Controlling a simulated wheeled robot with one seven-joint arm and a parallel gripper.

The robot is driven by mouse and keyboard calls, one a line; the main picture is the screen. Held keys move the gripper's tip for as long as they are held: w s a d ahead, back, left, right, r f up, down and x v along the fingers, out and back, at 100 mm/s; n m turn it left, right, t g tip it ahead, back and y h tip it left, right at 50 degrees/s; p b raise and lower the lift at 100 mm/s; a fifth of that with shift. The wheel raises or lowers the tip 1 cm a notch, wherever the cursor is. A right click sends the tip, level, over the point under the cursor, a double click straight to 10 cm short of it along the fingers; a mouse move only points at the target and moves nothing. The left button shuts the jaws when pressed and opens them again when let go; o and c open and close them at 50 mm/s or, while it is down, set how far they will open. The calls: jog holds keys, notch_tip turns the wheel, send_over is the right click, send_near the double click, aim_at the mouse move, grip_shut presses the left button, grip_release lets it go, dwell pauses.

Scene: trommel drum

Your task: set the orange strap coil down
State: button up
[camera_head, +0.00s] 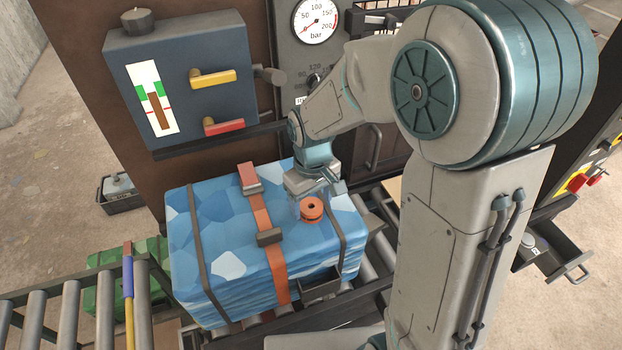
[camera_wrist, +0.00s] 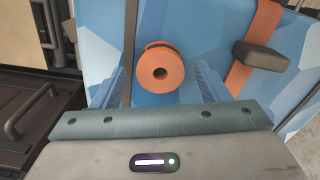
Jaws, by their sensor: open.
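The orange strap coil (camera_head: 311,209) is a small roll with a dark hole in its middle. It rests on top of a large blue patterned block (camera_head: 215,235), close to a dark strap near the block's right end. In the wrist view the coil (camera_wrist: 160,70) lies between and slightly beyond the two finger ends, with clear space on both sides. My gripper (camera_head: 318,192) is open, just behind and above the coil, and holds nothing. Whether the fingertips touch the block's top cannot be told.
An orange strap (camera_head: 263,225) with dark buckles crosses the block left of the coil. The block sits on a roller conveyor (camera_head: 60,305). A blue-grey control box (camera_head: 185,80) with yellow and red handles stands behind. An open drawer (camera_head: 555,245) juts out at right.

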aim_at(312, 207)
notch_tip(312, 207, up, 10)
jog(key=s+d+r+m+t, duration=0.2)
jog(key=s+d+m, duration=0.4)
jog(key=s+d, duration=0.4)
jog(key=s+t, duration=0.1)
jog(key=s, duration=0.1)
jog(key=shift+s+d+t+b, duration=0.25)
jog(key=shift+s+t+b, duration=0.05)
jog(key=shift+t+b, duration=0.1)
jog(key=shift+f, duration=0.1)
jog(key=shift+c, duration=0.3)
jog(key=c, duration=0.6)
jog(key=shift+s, duration=0.1)
jog(key=shift+c, duration=0.3)
